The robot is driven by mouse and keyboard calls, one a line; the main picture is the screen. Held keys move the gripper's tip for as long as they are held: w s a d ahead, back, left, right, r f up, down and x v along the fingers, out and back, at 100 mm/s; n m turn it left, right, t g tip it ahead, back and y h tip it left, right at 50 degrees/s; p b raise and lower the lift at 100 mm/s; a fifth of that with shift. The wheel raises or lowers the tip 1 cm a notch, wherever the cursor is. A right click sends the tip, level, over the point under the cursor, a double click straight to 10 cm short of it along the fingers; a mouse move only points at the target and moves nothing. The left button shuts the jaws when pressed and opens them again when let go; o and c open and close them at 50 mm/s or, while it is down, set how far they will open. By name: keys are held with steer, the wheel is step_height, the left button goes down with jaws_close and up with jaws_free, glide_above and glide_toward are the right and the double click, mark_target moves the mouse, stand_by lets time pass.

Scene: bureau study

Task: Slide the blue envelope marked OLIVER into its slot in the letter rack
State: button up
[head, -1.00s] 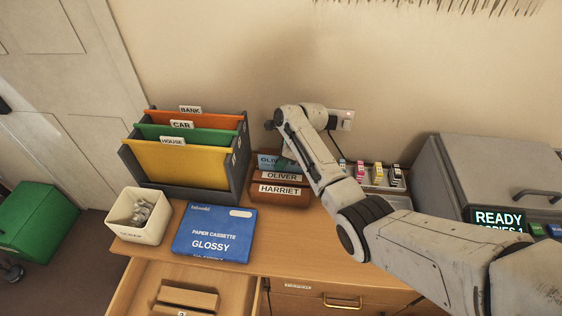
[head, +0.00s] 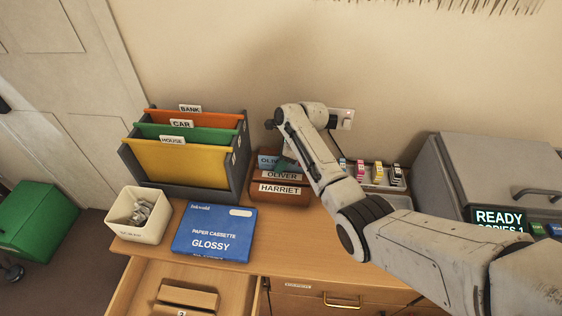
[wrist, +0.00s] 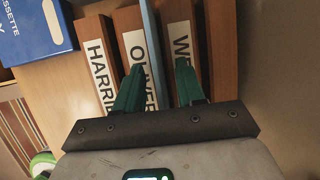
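The brown letter rack (head: 280,199) stands on the desk, with labels HARRIET and OLIVER facing the head camera. In the wrist view its dividers (wrist: 181,25) read HARRIET, OLIVER and a partly hidden W label. The blue envelope (head: 267,162) stands upright behind the OLIVER divider; its label is partly covered by my gripper. In the wrist view the envelope (wrist: 149,28) shows edge-on between the OLIVER and W dividers. My gripper (wrist: 158,72) has its green fingers spread apart, with clear gaps around the envelope's line. How deep the envelope sits is hidden.
A file holder (head: 235,180) with orange, green and yellow folders stands left of the rack. A blue paper cassette (head: 213,233) and a white pot (head: 137,222) lie in front. An ink cartridge tray (head: 396,181) and printer (head: 460,180) are right. A drawer (head: 230,292) is open below.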

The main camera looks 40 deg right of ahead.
steer(key=v, duration=1)
steer(key=shift+s+r, duration=0.1)
steer(key=shift+r, duration=0.1)
steer(key=s+a+f+n, duration=0.1)
steer(key=a+f+n, duration=0.1)
steer(key=s+a+f+n, duration=0.1)
steer(key=s+a+n, duration=0.1)
steer(key=s+a+f+n, duration=0.1)
steer(key=s+a+f, duration=0.1)
steer(key=a, duration=0.1)
steer(key=shift+a+f+n+g, duration=0.1)
steer(key=shift+f+n+g, duration=0.3)
steer(key=s+a+f+n, duration=0.1)
steer(key=s+a+n, duration=0.2)
steer(key=s+n, duration=0.2)
steer(key=s+a+f+n+g+h, duration=0.1)
steer(key=s+a+f+n, duration=0.1)
steer(key=s+a+n, duration=0.2)
steer(key=s+a+f+n+h, duration=0.1)
steer(key=s+a+n, duration=0.3)
steer(key=s, duration=0.6)
steer(key=shift+s+a+f+n, duration=0.1)
steer(key=shift+f+n, duration=0.2)
steer(key=shift+n, duration=0.9)
steer(key=s+r+n+h, duration=0.1)
steer(key=s+r+n, duration=0.1)
steer(key=s+n, duration=0.4)
steer(key=shift+s+a+n+g, duration=0.3)
steer(key=shift+s+a, duration=0.2)
steer(key=shift+s, duration=0.45)
